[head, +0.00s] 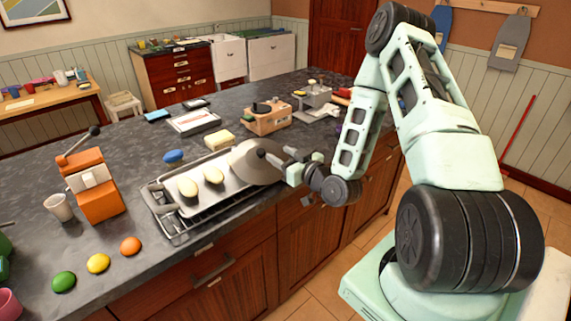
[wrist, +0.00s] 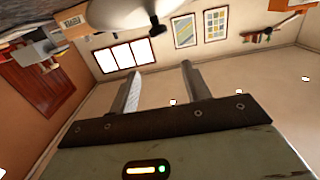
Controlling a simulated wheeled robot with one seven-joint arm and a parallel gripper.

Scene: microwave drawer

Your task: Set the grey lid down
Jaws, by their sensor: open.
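The grey lid (head: 250,168) is a round disc at the right end of the metal tray (head: 163,207) in the head view. It overlaps that end of the tray; I cannot tell exactly what it rests on. My gripper (head: 280,157) is open at the lid's right side, with its fingers close to the disc. In the wrist view the open fingers (wrist: 160,75) have nothing between them. A pale rounded shape with a dark knob, likely the lid (wrist: 125,12), shows at the top edge there, apart from the fingertips.
Two pale rolls (head: 188,187) lie on the tray, which sits on a wire rack. An orange machine (head: 98,190) stands left. The counter's front left holds coloured balls (head: 98,263).

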